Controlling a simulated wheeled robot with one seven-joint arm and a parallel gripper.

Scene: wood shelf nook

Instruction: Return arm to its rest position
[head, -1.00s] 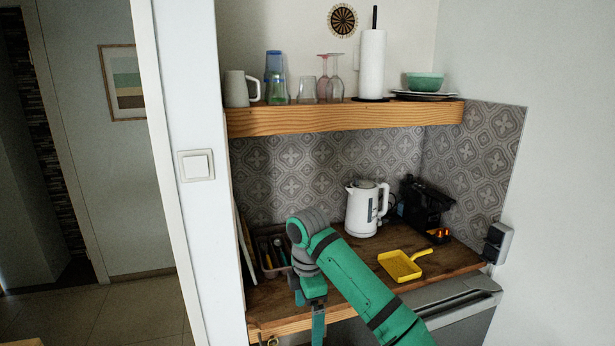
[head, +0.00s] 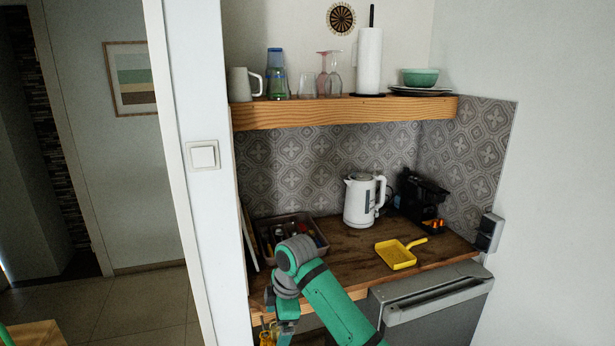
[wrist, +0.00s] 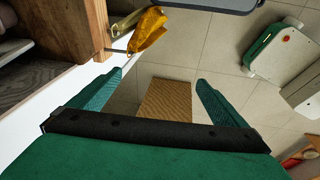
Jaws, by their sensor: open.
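My gripper (wrist: 163,84) is open and empty in the wrist view, its two green fingers spread apart above the tiled floor. In the head view my green and grey arm is in front of the wooden counter (head: 355,246), folded low near its front edge. The gripper's fingertips are not visible in the head view. No object is between the fingers.
A yellow item (wrist: 148,28) hangs at the counter's edge close to my gripper. The counter holds a yellow pan (head: 396,255), a white kettle (head: 359,202), a black machine (head: 421,200) and a utensil tray (head: 318,232). A brown wooden surface (wrist: 168,100) lies below the gripper.

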